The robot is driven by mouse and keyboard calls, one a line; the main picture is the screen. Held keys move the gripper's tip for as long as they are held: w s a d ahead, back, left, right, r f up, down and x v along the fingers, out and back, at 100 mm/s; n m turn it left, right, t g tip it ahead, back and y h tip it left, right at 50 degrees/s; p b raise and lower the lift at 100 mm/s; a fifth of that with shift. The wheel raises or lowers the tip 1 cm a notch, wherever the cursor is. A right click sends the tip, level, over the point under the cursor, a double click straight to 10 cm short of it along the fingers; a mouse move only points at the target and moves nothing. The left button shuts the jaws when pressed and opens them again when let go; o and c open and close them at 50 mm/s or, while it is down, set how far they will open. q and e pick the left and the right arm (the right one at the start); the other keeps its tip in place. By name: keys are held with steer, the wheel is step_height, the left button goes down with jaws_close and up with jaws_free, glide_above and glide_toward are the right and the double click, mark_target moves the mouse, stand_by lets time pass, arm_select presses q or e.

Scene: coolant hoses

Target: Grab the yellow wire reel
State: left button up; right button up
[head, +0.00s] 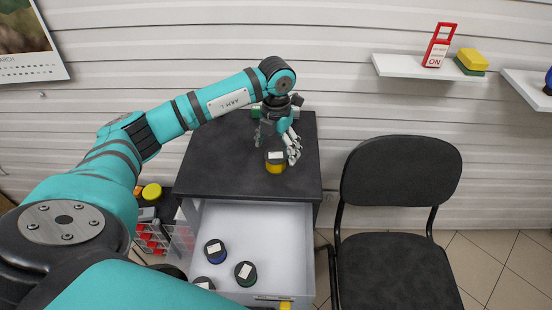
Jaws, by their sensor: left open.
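The yellow wire reel (275,167) stands on the dark top of the drawer cabinet (215,160), near its front edge. It has a black top with a pale label and a yellow band below. My left gripper (276,148) reaches down over the cabinet top, with its fingers spread and open. One finger is up and left of the reel, the other at its right side. I cannot tell whether a finger touches the reel. My right gripper is out of view.
The open drawer (290,225) holds a blue reel (215,251), a green reel (246,273) and another reel (204,283). A black chair (400,185) stands to the right. Red bins (152,238) are at the left.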

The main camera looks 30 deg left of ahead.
mark_target(276, 155)
arm_select(q)
steer(key=shift+f+p, duration=0.35)
steer(key=shift+f, duration=0.05)
step_height(276, 155, down, 4)
steer(key=shift+s+r+p, duration=0.1)
steer(key=shift+r+p, duration=0.05)
steer(key=shift+p, duration=0.55)
steer(key=shift+f, duration=0.3)
steer(key=shift+c, duration=0.4)
steer(key=shift+c, duration=1.1)
steer(key=c, duration=1)
